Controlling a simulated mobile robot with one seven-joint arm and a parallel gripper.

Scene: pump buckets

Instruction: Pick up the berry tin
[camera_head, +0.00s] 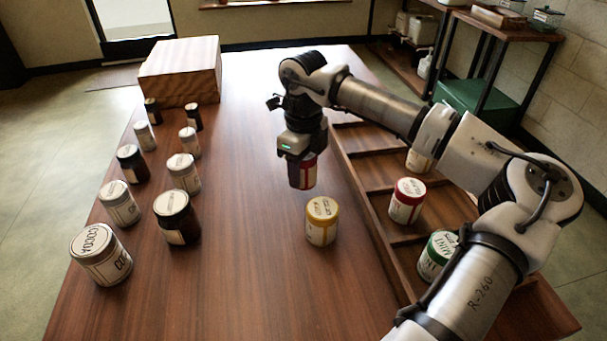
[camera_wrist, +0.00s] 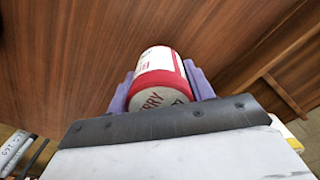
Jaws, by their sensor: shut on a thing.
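The berry tin (camera_wrist: 158,72) is red with a white label, and the letters "RRY" show on its lid in the wrist view. My gripper (camera_wrist: 161,88) is shut on it, with a purple finger on each side. In the head view the tin (camera_head: 302,173) hangs under my gripper (camera_head: 301,156) and appears to be above the table. Its top is partly hidden by my gripper.
A yellow-lidded tin (camera_head: 322,221) stands close by on the table (camera_head: 250,270). To the right, a wooden tray (camera_head: 352,168) with compartments holds a red-lidded tin (camera_head: 407,201) and a green-lidded tin (camera_head: 437,256). Several brown and white tins stand left, before a wooden box (camera_head: 180,72).

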